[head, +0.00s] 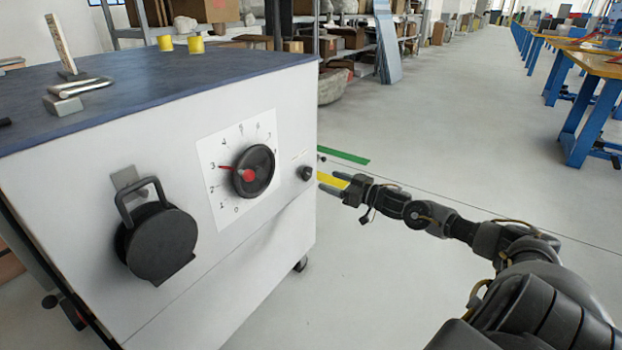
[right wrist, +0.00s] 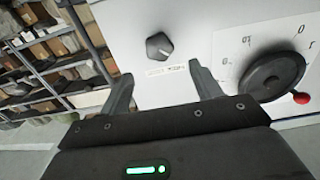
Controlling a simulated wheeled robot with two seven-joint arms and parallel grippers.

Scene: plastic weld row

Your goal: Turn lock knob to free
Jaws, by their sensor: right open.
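The lock knob (head: 306,173) is a small dark lobed knob at the right end of the cabinet's white front panel (head: 275,245). It also shows in the right wrist view (right wrist: 159,46), ahead of the fingers, with a small printed label below it. My right gripper (head: 327,182) is open and empty, just right of the knob in the head view. In the right wrist view the two fingers (right wrist: 158,77) are spread on either side of the knob's line, and a gap to the knob shows. My left gripper is not in view.
A black handwheel (head: 262,165) with a red handle sits on a numbered dial left of the knob; the red pointer is near 3. A black round cover with a looped handle (head: 160,240) is further left.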

